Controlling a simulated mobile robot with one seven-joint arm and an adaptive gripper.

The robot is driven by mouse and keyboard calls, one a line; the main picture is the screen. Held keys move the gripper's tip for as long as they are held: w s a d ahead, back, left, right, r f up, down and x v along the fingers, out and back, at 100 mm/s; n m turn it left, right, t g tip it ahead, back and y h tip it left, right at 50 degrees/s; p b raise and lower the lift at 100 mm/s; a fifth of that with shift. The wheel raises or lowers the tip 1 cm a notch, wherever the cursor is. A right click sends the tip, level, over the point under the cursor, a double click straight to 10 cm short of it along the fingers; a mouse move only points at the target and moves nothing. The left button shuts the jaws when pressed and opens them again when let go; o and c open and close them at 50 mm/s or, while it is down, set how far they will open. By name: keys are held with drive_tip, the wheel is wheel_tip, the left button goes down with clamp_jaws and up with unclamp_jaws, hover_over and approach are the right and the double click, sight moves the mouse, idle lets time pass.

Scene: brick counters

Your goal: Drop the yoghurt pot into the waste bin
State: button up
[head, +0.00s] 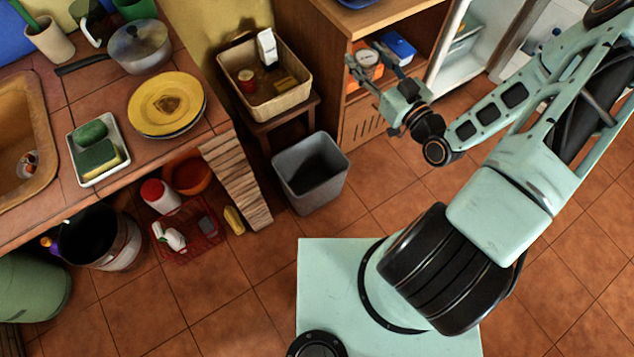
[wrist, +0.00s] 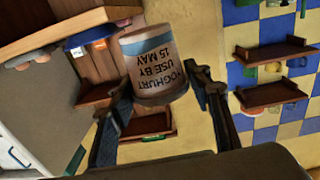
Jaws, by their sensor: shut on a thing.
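The yoghurt pot (wrist: 153,68) is a pale brownish tub with a blue band and the printed words "YOGHURT USE BY 15 MAY". In the wrist view it sits between the two fingers of my gripper (wrist: 160,82), which is shut on it. In the head view my gripper (head: 367,60) is raised in front of the wooden shelf unit; the pot is hard to make out there against the shelf items. The waste bin (head: 311,187), a grey open-topped tub, stands on the floor below and left of my gripper. Its inside is dark.
A basket (head: 288,105) with a carton and other items stands on a small stool left of the shelf unit (head: 365,130). A metal bucket (head: 120,245) stands far left. Tiled floor right of the bin is clear.

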drive_tip(key=w+a+f+b, duration=0.2)
drive_tip(key=a+f+b, duration=0.2)
drive_tip(key=f+b, duration=0.6)
drive_tip(key=w+a+f+b, duration=0.3)
drive_tip(key=f+b, duration=0.8)
drive_tip(key=f, duration=1.5)
drive_tip(key=w+a+f+y+b, duration=0.1)
drive_tip(key=a+f+b, duration=0.6)
drive_tip(key=f, duration=1.1)
drive_tip(key=w+b, duration=0.1)
drive_tip(key=b, duration=0.3)
drive_tip(key=shift+w+f+n+g, duration=0.25)
drive_tip(key=shift+w+n+g, duration=0.1)
drive_tip(key=shift+n+g, duration=0.05)
drive_tip(key=o, duration=1.3)
wheel_tip(320, 180, up, 10)
